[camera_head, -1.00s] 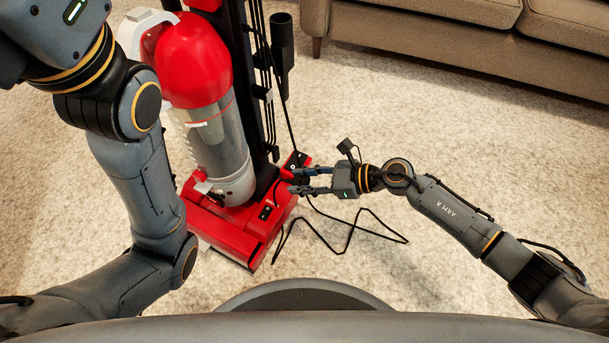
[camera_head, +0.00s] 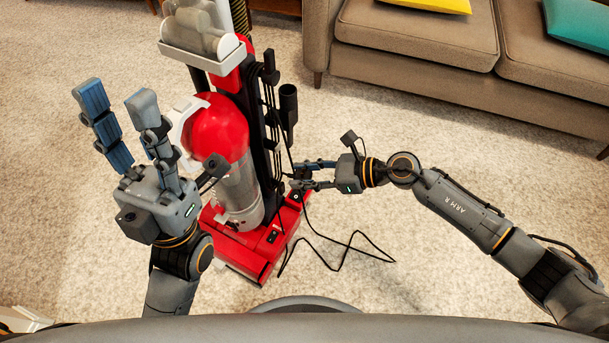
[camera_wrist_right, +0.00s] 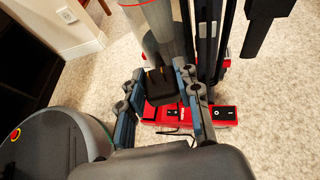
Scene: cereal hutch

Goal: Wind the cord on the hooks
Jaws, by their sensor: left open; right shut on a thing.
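A red and grey upright vacuum (camera_head: 222,130) stands on the carpet. Black hooks stick out from its dark column: an upper hook (camera_head: 269,68) and a lower one near my right gripper. Strands of black cord (camera_head: 272,120) run between them. More cord lies in a loose zigzag on the carpet right of the red base. My right gripper (camera_head: 302,176) is beside the column's lower end, shut on a black block like the cord's plug (camera_wrist_right: 160,82), seen between the fingers in the wrist view. My left gripper (camera_head: 120,100) is open and empty, fingers up, left of the vacuum.
A brown sofa (camera_head: 420,50) with yellow and teal cushions stands at the back right. A black tube (camera_head: 288,105) hangs on the column's right side. Carpet is clear to the right. A white wall corner (camera_wrist_right: 80,30) shows in the wrist view.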

